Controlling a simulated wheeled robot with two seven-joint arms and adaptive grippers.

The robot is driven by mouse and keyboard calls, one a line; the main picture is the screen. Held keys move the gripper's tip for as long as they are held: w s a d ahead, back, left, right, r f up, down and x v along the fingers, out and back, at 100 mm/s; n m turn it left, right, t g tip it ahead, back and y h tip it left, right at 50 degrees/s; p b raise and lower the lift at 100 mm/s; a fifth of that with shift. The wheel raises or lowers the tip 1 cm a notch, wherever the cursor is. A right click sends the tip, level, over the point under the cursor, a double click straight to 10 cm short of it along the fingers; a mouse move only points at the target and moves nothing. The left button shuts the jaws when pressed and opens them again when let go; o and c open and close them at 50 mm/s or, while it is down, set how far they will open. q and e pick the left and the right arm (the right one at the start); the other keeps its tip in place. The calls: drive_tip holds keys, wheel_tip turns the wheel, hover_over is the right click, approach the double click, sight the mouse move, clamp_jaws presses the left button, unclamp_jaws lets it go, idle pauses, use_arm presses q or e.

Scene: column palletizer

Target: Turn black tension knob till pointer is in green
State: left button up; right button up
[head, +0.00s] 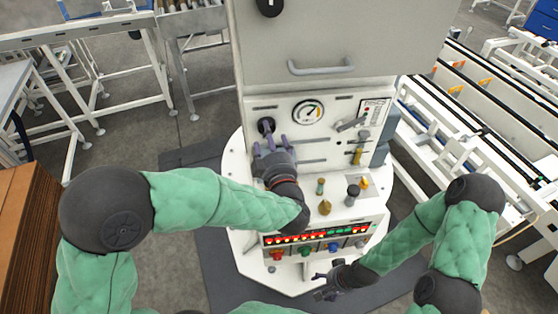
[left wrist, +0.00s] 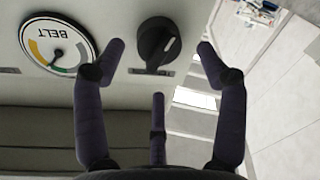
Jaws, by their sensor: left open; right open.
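The black tension knob (head: 266,125) is on the pale panel of the machine, left of the round gauge (head: 308,112). In the left wrist view the knob (left wrist: 152,40) has a light index line, and the gauge (left wrist: 50,35) reads BELT. Its dial has yellow and green bands; I cannot tell surely which band the dark pointer is in. My left gripper (head: 268,146) is open just in front of the knob. In the left wrist view its fingers (left wrist: 160,62) spread to either side of the knob, apart from it. My right gripper (head: 328,284) is open and empty, low by the machine's front.
Small knobs (head: 325,207) stand on the ledge, above a red-lit strip and coloured buttons (head: 305,250). A grey door handle (head: 321,67) is above. Conveyors (head: 470,150) stand at the right.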

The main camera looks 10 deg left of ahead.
use_arm(q)
drive_tip(key=v, duration=0.9)
drive_tip(key=shift+s, duration=0.25)
drive_tip(key=shift+r, duration=0.15)
use_arm(e)
drive_tip(key=shift+s+d+r, duration=0.4)
drive_tip(key=shift+s+d, duration=0.25)
